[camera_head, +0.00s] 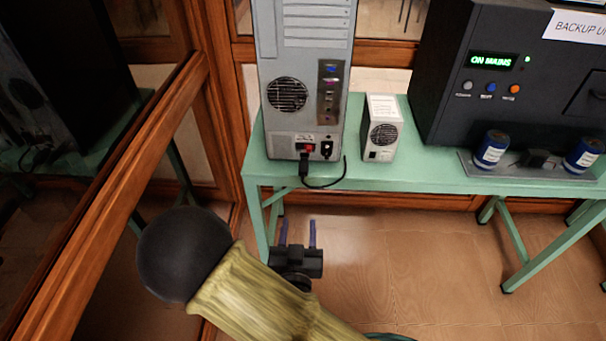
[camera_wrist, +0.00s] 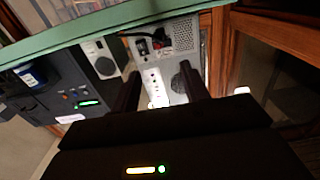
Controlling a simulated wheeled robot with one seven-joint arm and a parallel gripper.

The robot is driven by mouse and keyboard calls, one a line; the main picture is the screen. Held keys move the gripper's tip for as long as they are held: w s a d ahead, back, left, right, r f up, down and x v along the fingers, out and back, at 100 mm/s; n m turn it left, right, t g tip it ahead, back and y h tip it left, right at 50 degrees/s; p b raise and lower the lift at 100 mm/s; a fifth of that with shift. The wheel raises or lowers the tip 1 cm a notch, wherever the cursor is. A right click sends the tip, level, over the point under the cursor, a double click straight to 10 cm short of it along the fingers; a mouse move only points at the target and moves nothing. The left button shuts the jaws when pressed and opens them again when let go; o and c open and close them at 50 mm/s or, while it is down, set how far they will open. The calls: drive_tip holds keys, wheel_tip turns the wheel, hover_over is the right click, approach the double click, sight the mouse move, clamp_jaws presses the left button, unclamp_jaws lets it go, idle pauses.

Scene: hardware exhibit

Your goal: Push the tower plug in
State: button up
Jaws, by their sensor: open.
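The grey computer tower (camera_head: 300,60) stands with its back panel towards me on the green table. A black plug (camera_head: 304,164) with a cord sits low on that panel, just below a red part. I cannot tell how deep the plug sits in its socket. The tower (camera_wrist: 182,50) and plug (camera_wrist: 158,34) also show in the wrist view, turned over. My gripper (camera_head: 298,221) is open and empty, below and in front of the table edge, apart from the plug. In the wrist view its two fingers (camera_wrist: 161,74) point towards the tower's back.
A small white box with a fan (camera_head: 382,138) stands right of the tower. A large dark backup unit (camera_head: 490,85) and blue cylinders (camera_head: 490,150) are further right on the green table (camera_head: 430,178). A wooden-framed glass partition (camera_head: 120,190) is close on the left.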

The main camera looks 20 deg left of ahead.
sight(303, 174)
idle(0.3)
drive_tip(key=x, duration=1.7)
drive_tip(key=shift+w+a+b, duration=0.15)
drive_tip(key=shift+w+b, duration=0.05)
drive_tip(key=shift+b, duration=0.15)
drive_tip(key=shift+c, duration=0.3)
